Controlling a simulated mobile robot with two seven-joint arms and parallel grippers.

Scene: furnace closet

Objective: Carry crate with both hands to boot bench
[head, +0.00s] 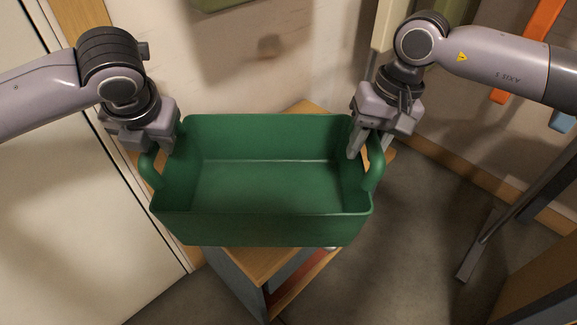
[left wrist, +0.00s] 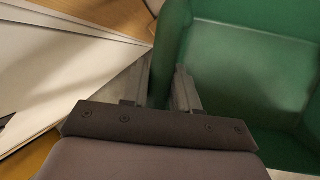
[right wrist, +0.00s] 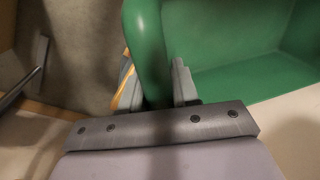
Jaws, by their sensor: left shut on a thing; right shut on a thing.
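The green crate (head: 262,229) is in the middle of the head view, looks level, and is empty inside. My left gripper (head: 160,150) is shut on the crate's left handle; in the left wrist view its fingers (left wrist: 160,88) straddle the green rim. My right gripper (head: 366,142) is shut on the right handle; its fingers (right wrist: 156,82) also straddle the rim in the right wrist view. A wooden-topped bench (head: 253,263) with a grey side lies beneath the crate, mostly hidden by it. I cannot tell whether the crate touches it.
A white door or panel (head: 70,220) stands on the left. The pale wall (head: 270,60) is behind the bench. Orange and blue items hang at the upper right. A dark metal leg or post (head: 490,235) stands on the right. Grey floor (head: 425,240) is bare right of the bench.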

